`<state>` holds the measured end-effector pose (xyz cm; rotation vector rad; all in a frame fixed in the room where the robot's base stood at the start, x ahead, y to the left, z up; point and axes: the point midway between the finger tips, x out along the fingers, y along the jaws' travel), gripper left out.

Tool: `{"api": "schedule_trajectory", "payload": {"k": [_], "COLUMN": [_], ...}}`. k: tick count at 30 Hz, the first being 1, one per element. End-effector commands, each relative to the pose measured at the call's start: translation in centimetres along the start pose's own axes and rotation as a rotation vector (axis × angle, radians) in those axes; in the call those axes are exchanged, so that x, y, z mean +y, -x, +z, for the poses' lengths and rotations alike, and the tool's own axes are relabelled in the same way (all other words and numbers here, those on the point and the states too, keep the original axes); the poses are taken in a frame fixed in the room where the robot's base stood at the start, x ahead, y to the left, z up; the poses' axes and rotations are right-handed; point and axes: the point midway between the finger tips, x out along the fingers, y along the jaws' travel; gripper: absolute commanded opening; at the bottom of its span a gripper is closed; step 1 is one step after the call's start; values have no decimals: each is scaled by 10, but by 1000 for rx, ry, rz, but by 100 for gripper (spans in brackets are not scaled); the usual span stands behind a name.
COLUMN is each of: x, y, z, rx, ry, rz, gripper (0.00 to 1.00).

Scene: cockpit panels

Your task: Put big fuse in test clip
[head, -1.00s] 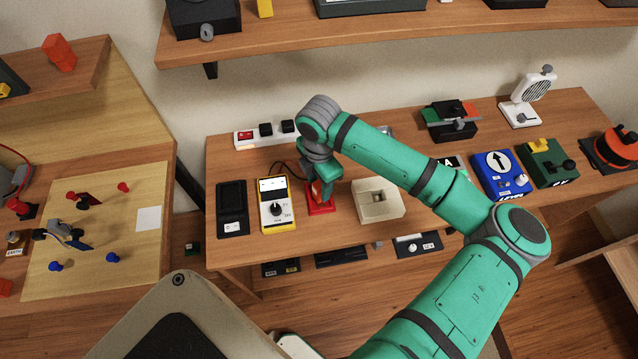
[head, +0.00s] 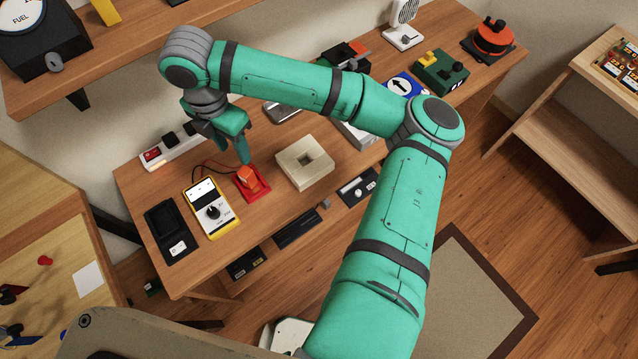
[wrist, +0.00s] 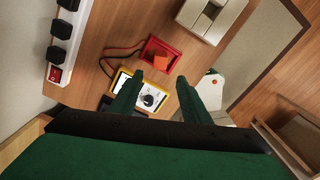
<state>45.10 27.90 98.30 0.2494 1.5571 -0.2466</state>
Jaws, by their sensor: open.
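A red test clip (head: 257,191) lies on the bench beside the yellow meter, with leads running to its side. An orange block, which looks like the big fuse (head: 247,176), sits at the clip. In the wrist view the orange block (wrist: 161,63) lies within the outline of the red clip (wrist: 150,47); how deeply it is seated I cannot tell. My gripper (head: 236,146) is open and empty above and behind the clip. In the wrist view both fingers of my gripper (wrist: 157,84) are spread, apart from the orange block.
The yellow meter (head: 222,222) and a black tray (head: 171,231) stand left of the clip. A beige socket block (head: 304,177) stands to the right. A power strip (head: 173,150) lies along the wall. A shelf (head: 130,52) overhangs behind.

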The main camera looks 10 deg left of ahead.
Motion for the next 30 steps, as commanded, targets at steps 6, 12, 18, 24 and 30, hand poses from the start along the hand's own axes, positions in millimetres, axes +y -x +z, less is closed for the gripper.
{"api": "schedule_trajectory", "payload": {"k": [6,12,18,24,30], "x": [31,88,133,161,170], "y": [-6,1,25,53,72], "z": [-27,-71,-98,-101,-83], "rx": [89,280,482,678,854], "ry": [-42,-165,-334,-536,-768], "rz": [132,396,641,858,1048], "gripper": [43,43,43,43,43]}}
